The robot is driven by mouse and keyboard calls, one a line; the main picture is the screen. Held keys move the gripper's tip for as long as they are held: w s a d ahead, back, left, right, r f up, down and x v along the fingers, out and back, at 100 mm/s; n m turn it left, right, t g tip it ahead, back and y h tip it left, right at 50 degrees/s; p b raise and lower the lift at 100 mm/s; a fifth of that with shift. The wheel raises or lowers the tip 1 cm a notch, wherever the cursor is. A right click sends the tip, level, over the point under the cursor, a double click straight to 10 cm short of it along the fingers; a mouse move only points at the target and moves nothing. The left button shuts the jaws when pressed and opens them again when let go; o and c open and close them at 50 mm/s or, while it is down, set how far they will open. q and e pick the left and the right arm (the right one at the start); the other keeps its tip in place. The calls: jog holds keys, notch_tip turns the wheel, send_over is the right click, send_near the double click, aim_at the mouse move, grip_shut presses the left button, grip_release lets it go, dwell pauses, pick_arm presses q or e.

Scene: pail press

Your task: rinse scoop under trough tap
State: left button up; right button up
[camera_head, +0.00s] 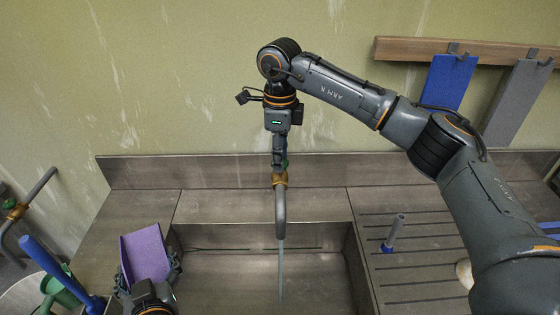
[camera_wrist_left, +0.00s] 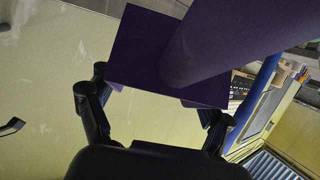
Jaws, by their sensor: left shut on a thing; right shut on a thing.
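The purple scoop (camera_head: 142,252) is at the lower left in the head view, over the left rim of the trough. My left gripper (camera_head: 149,272) is shut on it, with one finger on each side. In the left wrist view the scoop's purple plate and thick round part (camera_wrist_left: 215,45) fill the top. The trough tap (camera_head: 280,208) has a brass body and a grey downward spout. A thin stream of water (camera_head: 282,268) falls from it into the trough (camera_head: 235,272), right of the scoop. My right gripper (camera_head: 279,158) is shut on the tap's top, its handle mostly hidden.
A ribbed drainboard (camera_head: 425,232) lies right of the trough, with a grey and blue upright tool (camera_head: 394,232). A blue handle (camera_head: 55,268) and a green object (camera_head: 62,288) are at the left. Blue (camera_head: 447,82) and grey (camera_head: 519,95) boards hang on a wooden rail (camera_head: 410,49).

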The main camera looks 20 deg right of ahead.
pick_arm(q)
notch_tip(320, 180, down, 3)
jog(key=b, duration=0.3)
jog(key=shift+f, duration=0.2)
pick_arm(e)
jog(key=m, duration=0.6)
jog(key=shift+w+r+m, duration=0.1)
jog(key=shift+r+m, duration=0.05)
jog(key=shift+m, duration=0.15)
pick_arm(q)
jog(key=shift+f+b, duration=0.7)
pick_arm(e)
jog(key=m, duration=0.4)
pick_arm(q)
jog(key=shift+f, duration=0.3)
pick_arm(e)
jog(key=shift+r+m, duration=0.15)
jog(key=shift+m, duration=1.05)
jog(key=o, duration=0.9)
jog(key=shift+c, duration=0.2)
jog(key=o, duration=0.3)
pick_arm(q)
jog(key=shift+b, duration=0.3)
